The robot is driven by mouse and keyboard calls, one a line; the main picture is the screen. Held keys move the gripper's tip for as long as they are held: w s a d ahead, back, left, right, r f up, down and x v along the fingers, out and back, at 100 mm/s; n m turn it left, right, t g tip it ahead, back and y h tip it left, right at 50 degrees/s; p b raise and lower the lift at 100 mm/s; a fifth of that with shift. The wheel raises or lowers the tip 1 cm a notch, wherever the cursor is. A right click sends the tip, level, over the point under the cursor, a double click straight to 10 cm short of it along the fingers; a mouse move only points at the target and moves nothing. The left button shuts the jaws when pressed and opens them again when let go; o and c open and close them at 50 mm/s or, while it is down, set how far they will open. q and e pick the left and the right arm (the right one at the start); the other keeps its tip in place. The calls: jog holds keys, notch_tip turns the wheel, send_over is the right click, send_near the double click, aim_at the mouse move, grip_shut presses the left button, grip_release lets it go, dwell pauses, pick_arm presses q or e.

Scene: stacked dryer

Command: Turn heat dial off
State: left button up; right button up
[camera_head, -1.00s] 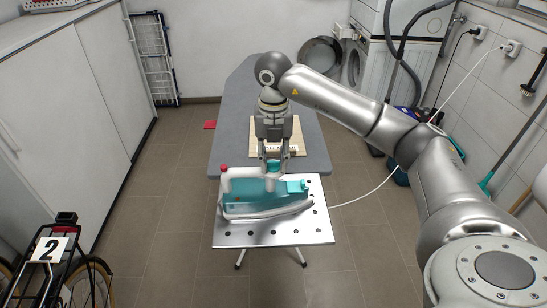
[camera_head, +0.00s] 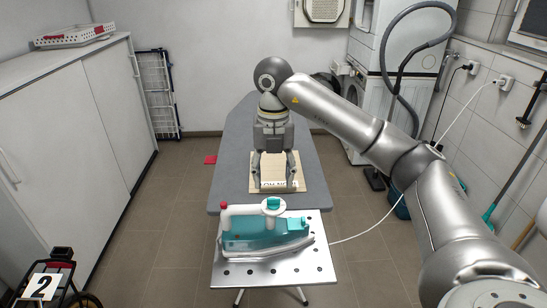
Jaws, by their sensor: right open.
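The iron (camera_head: 262,233) has a teal and white body and rests on the perforated metal plate at the near end of the ironing board. A teal dial (camera_head: 271,204) with a white mark sits on top of it, towards its front. A red knob (camera_head: 223,206) is at its left end. My right gripper (camera_head: 274,188) is open and empty, pointing down beyond the iron, apart from the dial. My left gripper is not in view.
The ironing board (camera_head: 229,170) carries a beige panel (camera_head: 311,172) behind the iron, with partly hidden lettering. The metal plate (camera_head: 310,272) has clear space around the iron. A white cord (camera_head: 375,226) runs right to the wall socket. Cabinets (camera_head: 65,150) line the left.

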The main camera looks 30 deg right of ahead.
aim_at(274, 199)
jog(key=shift+r, duration=2.65)
